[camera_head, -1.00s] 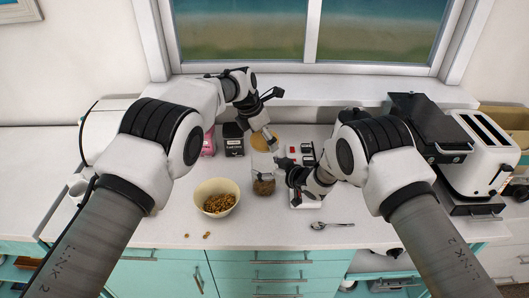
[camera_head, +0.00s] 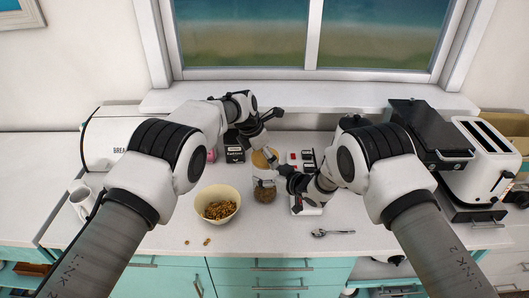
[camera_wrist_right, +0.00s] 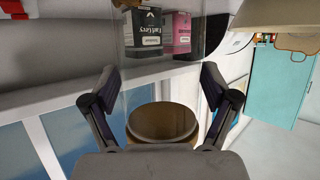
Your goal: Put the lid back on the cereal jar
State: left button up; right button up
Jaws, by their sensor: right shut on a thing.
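The clear cereal jar (camera_head: 265,195) stands on the counter with brown cereal in its bottom. My right gripper (camera_head: 279,174) is shut on the jar near its upper right side. Clear glass also shows between its fingers (camera_wrist_right: 160,95) in the right wrist view. The round tan lid (camera_head: 261,159) shows right above the jar. The frames do not show clearly whether it touches the rim. My left gripper (camera_head: 270,138) is at the lid from behind and above. Its fingertips are small and partly hidden, so I cannot tell its grip.
A cream bowl of cereal (camera_head: 232,193) stands left of the jar, with a few loose pieces in front. A black tea box (camera_head: 234,147) is behind. A toaster (camera_head: 490,160) stands at the right, a mug (camera_head: 81,202) at the left.

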pick_arm(q)
jog(key=shift+f, duration=0.8)
pick_arm(e)
jog(key=shift+s+f, duration=0.2)
jog(key=shift+f, duration=0.05)
pick_arm(q)
jog(key=shift+c, duration=0.3)
dwell(0.3)
jog(key=shift+r, duration=0.5)
jog(key=shift+c, duration=0.6)
pick_arm(e)
jog(key=shift+w, duration=0.1)
pick_arm(q)
jog(key=shift+r, duration=0.1)
pick_arm(e)
jog(key=shift+r, duration=0.1)
pick_arm(q)
jog(key=shift+s+f, duration=0.1)
jog(key=shift+f, duration=0.6)
pick_arm(e)
jog(key=shift+r, duration=0.1)
pick_arm(q)
jog(key=shift+f, duration=0.1)
jog(key=shift+c, duration=1.2)
